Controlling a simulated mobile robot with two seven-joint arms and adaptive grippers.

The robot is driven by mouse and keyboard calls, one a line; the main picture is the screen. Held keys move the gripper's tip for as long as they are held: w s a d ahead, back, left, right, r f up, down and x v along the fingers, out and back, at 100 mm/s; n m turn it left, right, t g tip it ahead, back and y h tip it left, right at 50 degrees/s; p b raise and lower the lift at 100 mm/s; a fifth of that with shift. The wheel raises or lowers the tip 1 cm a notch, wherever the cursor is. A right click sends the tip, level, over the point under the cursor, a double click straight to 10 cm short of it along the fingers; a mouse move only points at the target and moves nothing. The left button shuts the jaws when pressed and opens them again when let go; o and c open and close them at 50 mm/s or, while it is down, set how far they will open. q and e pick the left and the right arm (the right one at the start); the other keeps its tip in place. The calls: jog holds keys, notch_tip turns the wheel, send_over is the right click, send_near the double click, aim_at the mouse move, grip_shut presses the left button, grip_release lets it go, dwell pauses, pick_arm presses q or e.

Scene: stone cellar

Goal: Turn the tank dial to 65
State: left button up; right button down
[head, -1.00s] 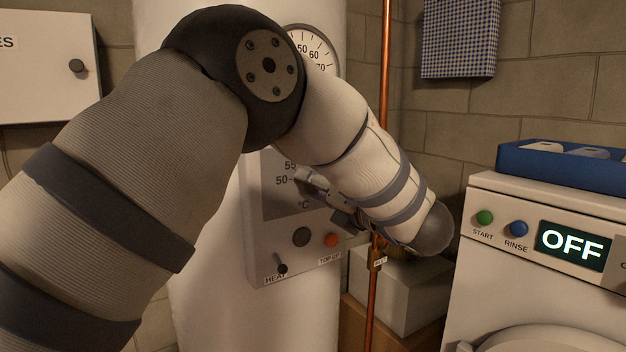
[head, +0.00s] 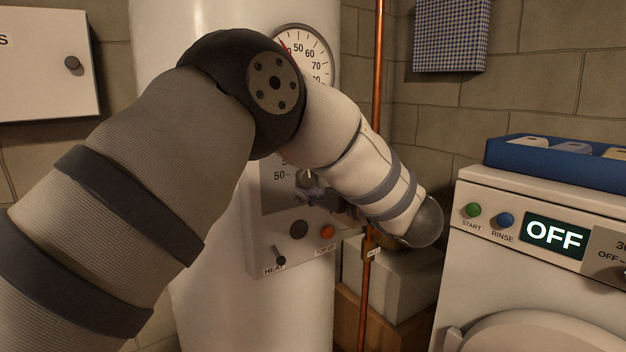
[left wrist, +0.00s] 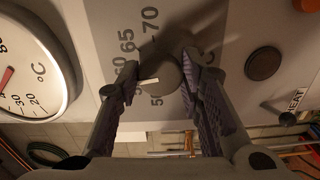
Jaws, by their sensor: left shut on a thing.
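The tank dial (left wrist: 166,76) is a round grey knob on the grey panel of the white tank (head: 200,300). In the left wrist view its white pointer line points left, near the partly hidden mark below 60. The 65 and 70 marks (left wrist: 127,40) show farther up the scale. My left gripper (left wrist: 158,80) is shut on the dial, one finger on each side. In the head view the dial (head: 308,179) shows just beyond the fingers, and my left arm covers much of the scale. My right gripper is in neither view.
A round temperature gauge (head: 318,48) sits above the panel. Below the dial are a dark round button (head: 299,230), an orange button (head: 327,232) and the HEAT switch (head: 279,254). A copper pipe (head: 377,120) runs beside the tank. A white washing machine (head: 500,290) stands right.

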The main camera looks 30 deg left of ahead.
pick_arm(q)
jog(key=m, duration=0.9)
jog(key=shift+m, duration=0.3)
dwell(0.3)
jog(key=o, duration=1.2)
jog(key=shift+c, duration=0.2)
jog(key=v, duration=1.2)
